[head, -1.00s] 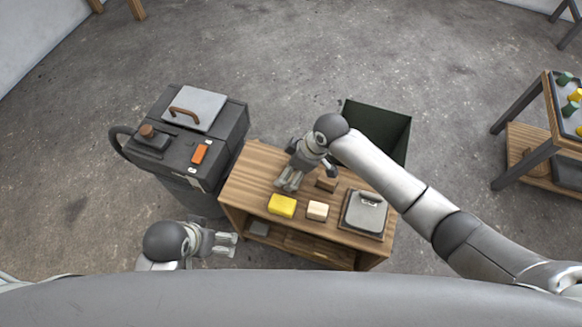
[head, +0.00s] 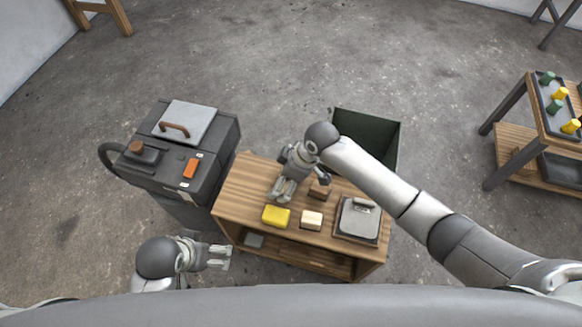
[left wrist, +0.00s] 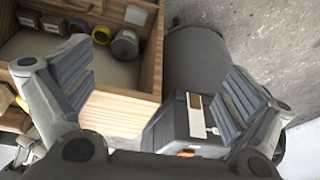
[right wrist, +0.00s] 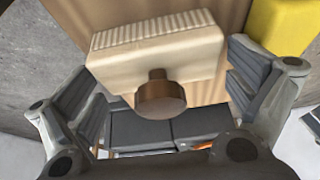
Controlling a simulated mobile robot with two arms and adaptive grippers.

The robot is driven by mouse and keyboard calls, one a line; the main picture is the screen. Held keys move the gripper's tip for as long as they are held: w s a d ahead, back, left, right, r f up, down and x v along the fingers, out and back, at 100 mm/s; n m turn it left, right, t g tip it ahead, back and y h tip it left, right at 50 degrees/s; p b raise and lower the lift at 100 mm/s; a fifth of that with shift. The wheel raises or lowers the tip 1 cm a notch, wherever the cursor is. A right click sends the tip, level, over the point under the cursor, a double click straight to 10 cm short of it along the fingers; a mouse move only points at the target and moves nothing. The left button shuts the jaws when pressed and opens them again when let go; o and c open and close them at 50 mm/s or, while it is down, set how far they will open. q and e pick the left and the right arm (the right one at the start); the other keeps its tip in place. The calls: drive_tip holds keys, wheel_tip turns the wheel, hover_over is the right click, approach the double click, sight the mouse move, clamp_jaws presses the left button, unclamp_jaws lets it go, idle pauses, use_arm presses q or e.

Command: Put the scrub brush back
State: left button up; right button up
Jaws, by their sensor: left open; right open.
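In the right wrist view the scrub brush (right wrist: 155,52) looks like a cream block with a ridged edge and a round brown knob. It lies ahead of the open fingers of my right gripper (right wrist: 165,95), with no clear contact. In the head view the right gripper (head: 283,190) hangs over the back left of the wooden bench (head: 238,185). A small brown block (head: 320,189) shows beside it; I cannot tell whether this is the brush. My left gripper (head: 222,257) is open and empty, left of the bench; its open fingers also show in the left wrist view (left wrist: 160,95).
A yellow block (head: 276,216), a cream block (head: 312,220) and a grey lidded item (head: 358,219) sit on the bench. A dark machine (head: 180,160) stands left, a dark green bin (head: 366,135) behind. A rack (head: 515,140) stands far right. Floor between is clear.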

use_arm(q)
wheel_tip(320, 180, down, 12)
drive_tip(key=s+p, duration=0.1)
drive_tip(key=p, duration=0.2)
drive_tip(key=shift+g, duration=0.4)
use_arm(e)
drive_tip(key=v, duration=1.1)
drive_tip(key=shift+r, duration=0.3)
use_arm(q)
drive_tip(key=shift+s+f, duration=0.1)
drive_tip(key=shift+s, duration=0.05)
use_arm(e)
drive_tip(key=shift+s, duration=0.1)
